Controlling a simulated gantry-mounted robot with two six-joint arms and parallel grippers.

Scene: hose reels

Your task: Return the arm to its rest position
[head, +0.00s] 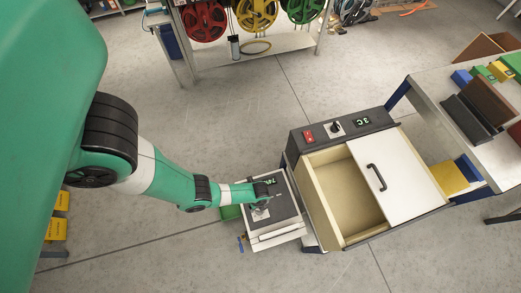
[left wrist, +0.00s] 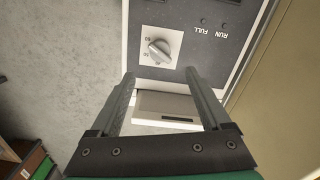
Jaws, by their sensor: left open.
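My left arm, green with black joints, comes in from the left of the head view. Its gripper (head: 267,197) is above a small machine (head: 285,215) with a dark control top and a lit green display. In the left wrist view the gripper (left wrist: 160,75) is open and empty. Its two fingers point toward a silver knob (left wrist: 158,48) on a white dial plate. The knob is just beyond the fingertips; whether they touch the panel is unclear. The labels FULL and RUN appear upside down beside it. My right gripper is in neither view.
Right of the machine stands a larger cabinet (head: 325,195) with a partly open top, a white handled lid (head: 392,178) and a switch panel (head: 340,130). A table with colored blocks (head: 485,95) is at right. Hose reels (head: 257,12) hang at the back. Open floor (head: 230,120) lies between.

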